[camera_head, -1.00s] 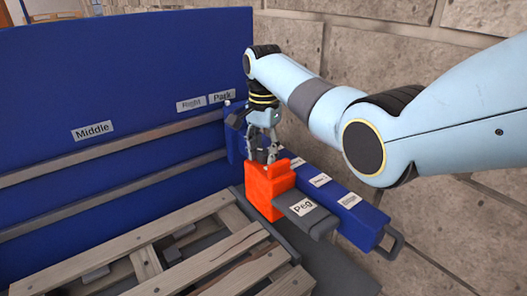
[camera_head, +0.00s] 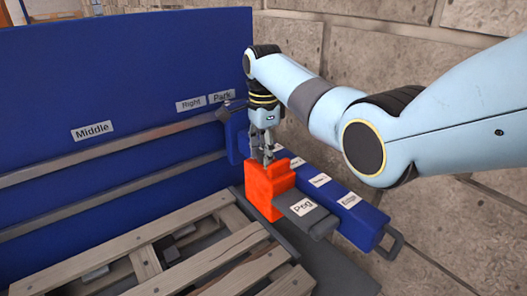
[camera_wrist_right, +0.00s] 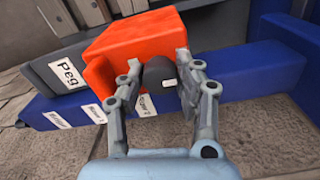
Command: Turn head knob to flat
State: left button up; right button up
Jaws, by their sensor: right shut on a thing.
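The orange-red head (camera_head: 268,192) stands on the rail beside the grey block labelled Peg. In the right wrist view the head (camera_wrist_right: 125,48) shows with a dark round knob (camera_wrist_right: 157,72) on its side. The knob has a small white mark. My right gripper (camera_head: 268,160) reaches down to the head from above, and in the right wrist view its two fingers (camera_wrist_right: 160,66) are shut on the knob, one on each side. The fingers hide part of the knob, and I cannot read its setting. My left gripper is not in view.
The grey Peg block (camera_head: 308,214) adjoins the head. A blue labelled rail (camera_head: 365,222) with a grey end handle (camera_head: 393,243) runs behind it. A blue panel (camera_head: 110,80) carries Middle, Right and Park labels. A slatted wooden pallet (camera_head: 190,255) lies in front. A stone wall (camera_head: 440,190) stands behind.

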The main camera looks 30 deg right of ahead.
jog(key=o, duration=1.1)
jog(key=shift+o, duration=0.2)
notch_tip(320, 180, up, 12)
